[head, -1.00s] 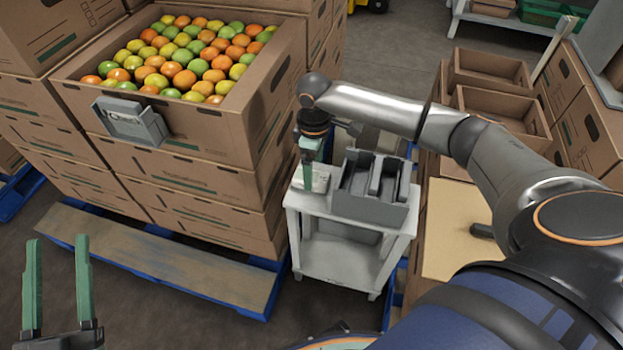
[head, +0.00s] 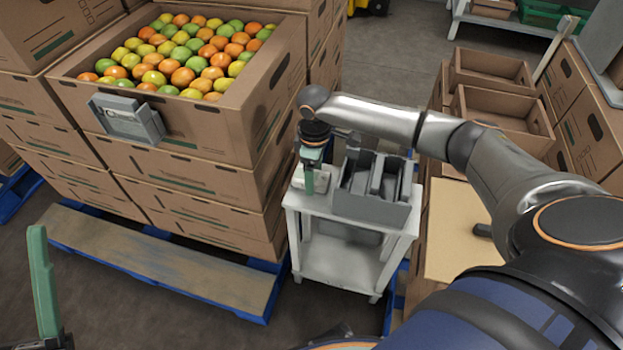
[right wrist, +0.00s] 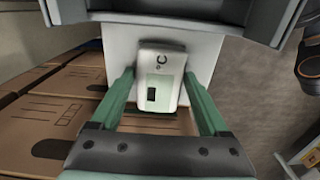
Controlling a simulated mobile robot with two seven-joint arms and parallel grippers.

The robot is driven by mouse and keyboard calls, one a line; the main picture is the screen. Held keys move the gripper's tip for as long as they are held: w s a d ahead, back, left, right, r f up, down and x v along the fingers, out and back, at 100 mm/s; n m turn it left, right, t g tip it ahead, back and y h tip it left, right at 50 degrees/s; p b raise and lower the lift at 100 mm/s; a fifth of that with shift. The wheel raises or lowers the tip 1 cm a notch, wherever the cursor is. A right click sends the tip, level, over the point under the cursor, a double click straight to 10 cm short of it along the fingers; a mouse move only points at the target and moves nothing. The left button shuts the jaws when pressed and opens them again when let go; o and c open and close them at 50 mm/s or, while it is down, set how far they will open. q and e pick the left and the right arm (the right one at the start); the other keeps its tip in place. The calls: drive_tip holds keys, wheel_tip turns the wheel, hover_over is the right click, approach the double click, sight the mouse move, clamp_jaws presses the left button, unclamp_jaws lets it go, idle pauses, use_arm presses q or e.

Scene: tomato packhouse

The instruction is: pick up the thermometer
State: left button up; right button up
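The thermometer (right wrist: 160,84) is a small white device with a pale green face and a dark display. In the right wrist view it lies on the pale cart top between the two green fingers of my right gripper (right wrist: 160,76). The fingers are apart, one on each side, with narrow gaps to its sides; contact is not clear. In the head view my right gripper (head: 311,182) points down over the cart's left side and partly hides the device. My left gripper shows only one green finger (head: 44,285) at the lower left; the rest is cut off.
A grey divided holder (head: 370,205) stands on the white cart (head: 350,260), right beside my right gripper. Stacked cartons with an open box (head: 270,90) of tomatoes stand left on a blue pallet (head: 255,317). Cartons and trays (head: 505,120) crowd the right.

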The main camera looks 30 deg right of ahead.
drive_tip(key=c, duration=1)
drive_tip(key=shift+c, duration=0.6)
drive_tip(key=shift+r, duration=0.15)
